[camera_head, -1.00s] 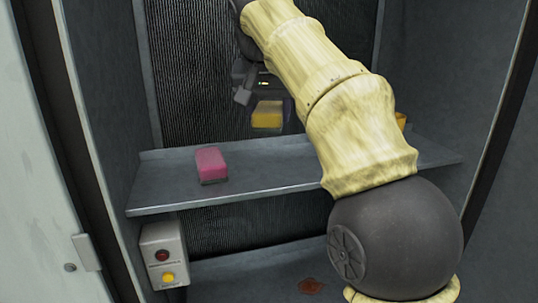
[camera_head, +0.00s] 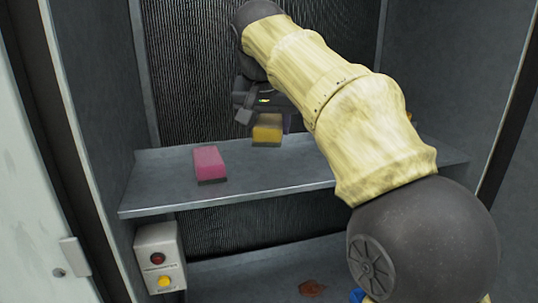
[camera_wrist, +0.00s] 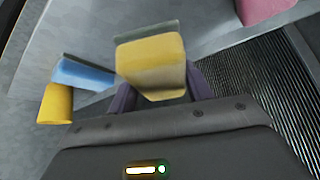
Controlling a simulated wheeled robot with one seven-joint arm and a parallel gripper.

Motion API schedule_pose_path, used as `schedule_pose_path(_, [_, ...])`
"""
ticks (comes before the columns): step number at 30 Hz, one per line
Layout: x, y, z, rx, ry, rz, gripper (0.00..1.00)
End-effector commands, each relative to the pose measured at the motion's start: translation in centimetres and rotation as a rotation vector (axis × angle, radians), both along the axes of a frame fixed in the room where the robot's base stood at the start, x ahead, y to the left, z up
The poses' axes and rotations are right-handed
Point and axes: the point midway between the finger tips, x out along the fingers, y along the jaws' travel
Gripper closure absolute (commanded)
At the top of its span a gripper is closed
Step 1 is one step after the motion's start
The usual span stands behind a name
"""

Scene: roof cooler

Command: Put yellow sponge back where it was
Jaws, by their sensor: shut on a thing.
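The yellow sponge (camera_head: 267,130) has a grey layer on one side. My gripper (camera_head: 266,118) is shut on it above the back of the grey metal shelf (camera_head: 290,166). In the wrist view the sponge (camera_wrist: 152,68) sits between the purple fingers of my gripper (camera_wrist: 155,92). I cannot tell for sure whether the sponge touches the shelf. A pink sponge (camera_head: 209,163) lies on the shelf to the left of my gripper and also shows at the top right of the wrist view (camera_wrist: 262,8).
The wrist view shows a blue sponge (camera_wrist: 84,74) and a yellow cylinder-like thing (camera_wrist: 56,104) beside the held sponge. A ribbed dark panel (camera_head: 195,70) stands behind the shelf. A switch box (camera_head: 160,258) hangs below its left end. My arm hides the shelf's right part.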

Motion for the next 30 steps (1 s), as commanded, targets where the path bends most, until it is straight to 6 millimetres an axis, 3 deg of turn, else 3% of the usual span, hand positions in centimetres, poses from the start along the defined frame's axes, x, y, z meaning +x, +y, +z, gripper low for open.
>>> schedule_pose_path(6, [0.0, 0.0, -2.1, 0.0, 0.0, -0.001, 0.71])
schedule_pose_path(17, [0.0, 0.0, -2.3, 0.001, 0.0, -0.001, 0.71])
schedule_pose_path(30, [0.0, 0.0, -5.9, -0.001, 0.0, -0.001, 0.71])
